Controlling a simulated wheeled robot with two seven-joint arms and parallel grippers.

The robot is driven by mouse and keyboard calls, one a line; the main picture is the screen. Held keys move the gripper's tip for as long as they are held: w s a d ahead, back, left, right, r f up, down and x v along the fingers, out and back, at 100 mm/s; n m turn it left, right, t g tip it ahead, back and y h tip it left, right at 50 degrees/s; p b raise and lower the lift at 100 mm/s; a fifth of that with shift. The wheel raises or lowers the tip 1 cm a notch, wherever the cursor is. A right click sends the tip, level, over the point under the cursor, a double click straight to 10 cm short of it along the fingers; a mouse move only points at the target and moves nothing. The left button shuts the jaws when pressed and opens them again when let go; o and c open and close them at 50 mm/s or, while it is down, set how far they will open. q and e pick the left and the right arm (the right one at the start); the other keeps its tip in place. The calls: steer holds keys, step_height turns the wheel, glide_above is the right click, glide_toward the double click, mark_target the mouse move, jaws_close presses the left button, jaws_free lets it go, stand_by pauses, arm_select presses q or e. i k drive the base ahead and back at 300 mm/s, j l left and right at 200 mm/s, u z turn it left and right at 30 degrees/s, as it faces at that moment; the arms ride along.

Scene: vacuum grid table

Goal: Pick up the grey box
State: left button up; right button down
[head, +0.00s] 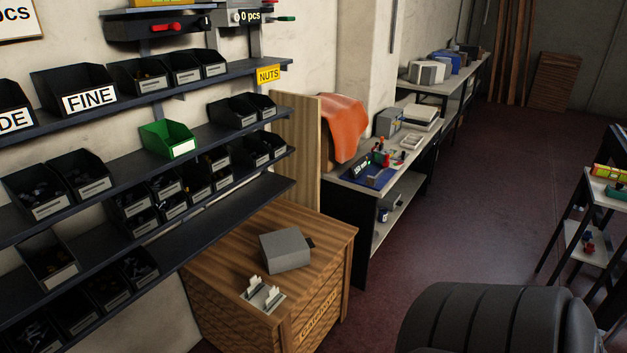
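The grey box (286,249) sits on top of a wooden cabinet (225,255) in the lower middle of the head view. It looks like a plain block with a small dark part at its right side. Nothing touches it from above. Neither of my grippers shows in the head view.
A small light holder with white upright pieces (262,293) stands in front of the box. Shelves with black bins and one green bin (168,139) overhang the cabinet's left. A workbench (390,177) stands behind; a black padded seat (495,320) is at lower right. Floor between is clear.

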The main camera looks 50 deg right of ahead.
mark_target(284, 249)
steer(key=z, duration=1.4)
steer(key=i+l+u, duration=0.1)
steer(key=u, duration=0.75)
steer(key=i+l+u, duration=0.1)
steer(key=l+u, duration=0.3)
steer(key=l, duration=0.3)
steer(key=l+u, duration=0.4)
steer(key=l, duration=0.25)
steer(key=k+l+u, duration=0.1)
steer(key=l+u, duration=0.25)
steer(key=l, duration=0.35)
